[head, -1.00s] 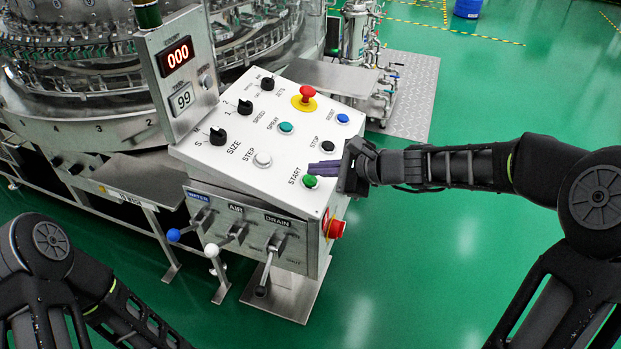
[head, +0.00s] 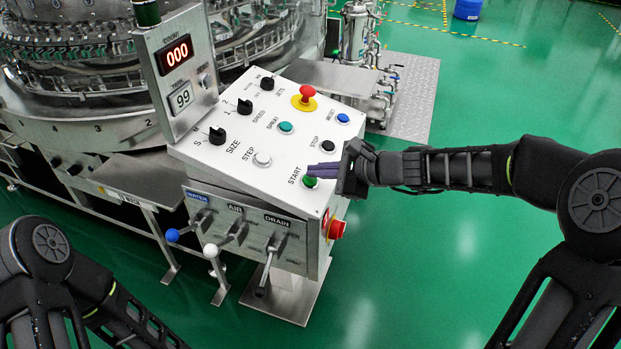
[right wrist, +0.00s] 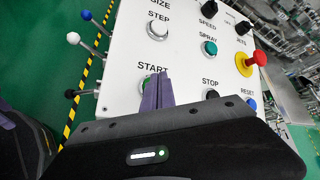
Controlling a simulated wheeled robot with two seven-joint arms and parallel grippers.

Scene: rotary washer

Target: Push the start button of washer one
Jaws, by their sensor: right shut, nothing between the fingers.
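The green START button (head: 310,182) is at the near right corner of the white sloped control panel (head: 215,160). My right gripper (head: 312,170) is shut, its purple fingers together and empty, reaching in from the right over the panel beside the button. In the right wrist view the shut fingers (right wrist: 158,92) cover most of the START button (right wrist: 147,84), whose green edge shows at their left. Whether the fingertips touch the button or hover above it I cannot tell. My left arm is at the lower left of the head view, its gripper out of view.
Nearby are the black STOP button (head: 328,146), white STEP button (head: 262,159), teal SPRAY button (head: 286,128), blue RESET button (head: 343,118) and red emergency knob (head: 307,93). Levers (head: 210,250) stick out below the panel. Green floor at the right is open.

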